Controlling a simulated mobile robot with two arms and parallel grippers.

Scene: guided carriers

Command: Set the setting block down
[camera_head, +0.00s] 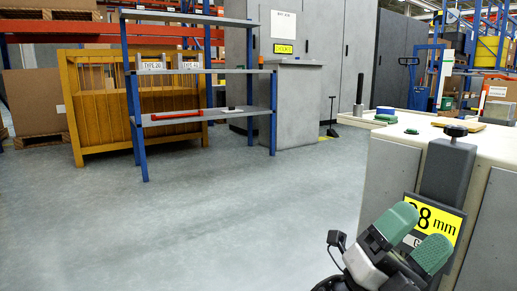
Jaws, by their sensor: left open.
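My left gripper (410,238) is at the lower right, with its two green-padded fingers apart and nothing visible between them. It is in front of the pale machine (388,175) and hides part of a yellow label (440,222) that reads "8 mm" at its visible end. A dark grey upright block (447,170) with a black knob on top is at the machine's front, just above and behind the gripper. I cannot tell whether this is the setting block, or whether the fingers touch anything. My right gripper is not in view.
A blue-legged shelf (255,110) holds a red tool (177,115) and labelled boxes (150,66). A yellow wooden crate (90,115) stands behind it. Small green pieces (385,117) and a dark post (359,92) are on the machine's top. The grey floor (200,220) is clear.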

